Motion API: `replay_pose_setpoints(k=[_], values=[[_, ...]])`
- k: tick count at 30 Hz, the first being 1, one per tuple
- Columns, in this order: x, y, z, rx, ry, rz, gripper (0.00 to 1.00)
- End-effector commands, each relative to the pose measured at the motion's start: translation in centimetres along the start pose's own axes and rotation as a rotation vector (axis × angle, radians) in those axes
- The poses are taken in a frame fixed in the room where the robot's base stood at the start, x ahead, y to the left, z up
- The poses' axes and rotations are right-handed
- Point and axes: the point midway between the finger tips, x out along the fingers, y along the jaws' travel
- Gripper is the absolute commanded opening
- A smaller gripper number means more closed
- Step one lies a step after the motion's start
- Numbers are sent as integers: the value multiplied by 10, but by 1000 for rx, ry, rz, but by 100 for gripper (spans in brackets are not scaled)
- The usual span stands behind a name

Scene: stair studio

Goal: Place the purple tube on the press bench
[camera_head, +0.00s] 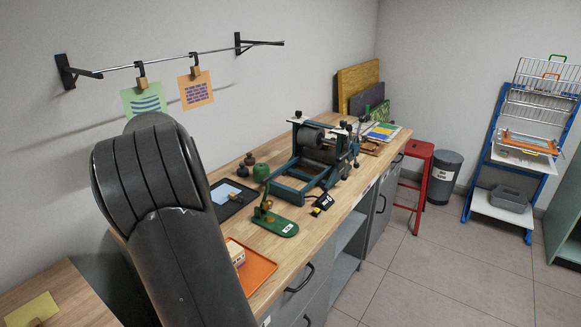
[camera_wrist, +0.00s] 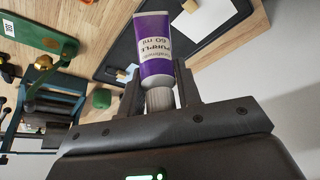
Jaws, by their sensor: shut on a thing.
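The purple tube (camera_wrist: 156,52) has a grey ribbed cap and a label reading PURPLE 60 ml. In the wrist view my gripper (camera_wrist: 160,95) is shut on it near the cap end, with one dark finger on each side. The press bench (camera_head: 330,225) is the long wooden-topped counter along the wall in the head view. It carries a blue-green press (camera_head: 318,150). My arm covers the near left part of the bench in the head view, and the gripper and tube are hidden there.
On the bench are a black tray (camera_head: 232,196), a green tool on a base (camera_head: 275,222), green and brown round pots (camera_head: 261,172) and an orange tray (camera_head: 256,268). Bare wood shows along the front edge. A red stool (camera_head: 417,178) stands beyond the bench.

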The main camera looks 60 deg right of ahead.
Motion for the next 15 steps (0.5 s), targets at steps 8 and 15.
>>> replay_pose_setpoints(k=[8,15], values=[[-6,144,-9,214,10,86,7],[-12,204,-4,302,14,121,7]])
